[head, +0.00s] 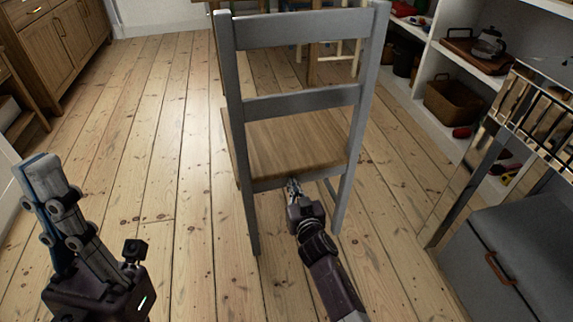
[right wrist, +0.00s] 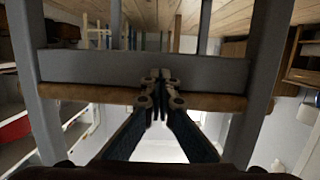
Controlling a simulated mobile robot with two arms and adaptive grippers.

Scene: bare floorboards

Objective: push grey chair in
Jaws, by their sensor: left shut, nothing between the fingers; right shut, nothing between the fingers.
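The grey chair (head: 302,100) stands upright in the middle of the head view with its slatted back towards me and a brown wooden seat (head: 275,145). My right gripper (head: 292,184) is shut and empty, its tips at the rear edge under the seat, between the back legs. In the right wrist view, which looks upside down, the closed fingertips (right wrist: 160,76) overlap the grey rail (right wrist: 90,66) of the chair; whether they touch it I cannot tell. My left gripper (head: 38,165) is shut and empty at the lower left, away from the chair.
A wooden table (head: 313,45) shows partly beyond the chair, with a pale chair (head: 350,48) by it. White shelves (head: 432,75) with baskets and a grey cabinet (head: 515,250) line the right. A wooden cabinet (head: 62,35) stands far left. Floorboards (head: 150,130) left of the chair are clear.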

